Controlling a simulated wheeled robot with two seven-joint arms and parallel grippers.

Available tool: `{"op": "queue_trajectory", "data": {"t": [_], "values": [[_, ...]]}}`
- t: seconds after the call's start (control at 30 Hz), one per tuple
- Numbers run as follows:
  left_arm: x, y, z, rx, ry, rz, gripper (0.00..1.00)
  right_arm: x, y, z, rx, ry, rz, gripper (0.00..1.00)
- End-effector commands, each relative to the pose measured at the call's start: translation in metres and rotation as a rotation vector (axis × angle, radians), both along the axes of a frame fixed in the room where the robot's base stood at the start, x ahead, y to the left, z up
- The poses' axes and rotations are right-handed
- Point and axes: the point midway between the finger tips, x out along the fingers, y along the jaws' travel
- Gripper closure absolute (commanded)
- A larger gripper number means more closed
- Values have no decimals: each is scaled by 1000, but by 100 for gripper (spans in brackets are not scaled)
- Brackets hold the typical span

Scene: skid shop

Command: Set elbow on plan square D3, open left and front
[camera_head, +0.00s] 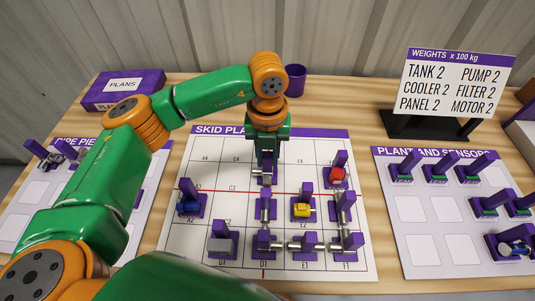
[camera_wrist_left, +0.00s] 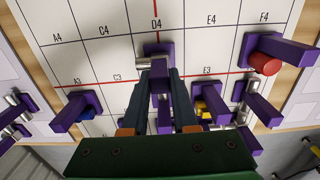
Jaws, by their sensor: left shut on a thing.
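My left gripper (camera_head: 265,166) points down over the plan board (camera_head: 215,172) and is shut on the elbow (camera_head: 262,180), a purple piece with a grey metal pipe end. In the left wrist view the elbow (camera_wrist_left: 158,49) is between the fingertips, just below the D4 label, within square D3 above the red line. One pipe end points left there; the finger side hides any front opening. I cannot tell whether its base touches the board. My right gripper is not in view.
A straight pipe piece (camera_head: 265,211) stands directly in front, in column D. A yellow-topped piece (camera_head: 302,210), a red-topped piece (camera_head: 337,175) and a blue-topped piece (camera_head: 188,205) stand around it. More pieces fill the front row. Squares in row 4 are clear.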

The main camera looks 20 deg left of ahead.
Motion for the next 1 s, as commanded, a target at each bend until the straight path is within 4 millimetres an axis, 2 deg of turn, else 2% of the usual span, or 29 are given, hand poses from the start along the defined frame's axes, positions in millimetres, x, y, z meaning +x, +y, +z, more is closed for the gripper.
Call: {"op": "queue_trajectory", "data": {"t": [0.53, 0.57, 0.67, 0.7, 1.0], "values": [[0, 0, -9, 0, 0, 0, 100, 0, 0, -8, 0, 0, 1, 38], [0, 0, -9, 0, 0, 0, 70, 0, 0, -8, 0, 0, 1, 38], [0, 0, -8, 0, 0, 0, 43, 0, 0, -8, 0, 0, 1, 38], [0, 0, -8, 0, 0, 0, 38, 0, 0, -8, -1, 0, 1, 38], [0, 0, -8, 0, 0, 0, 38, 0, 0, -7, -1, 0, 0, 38]]}}
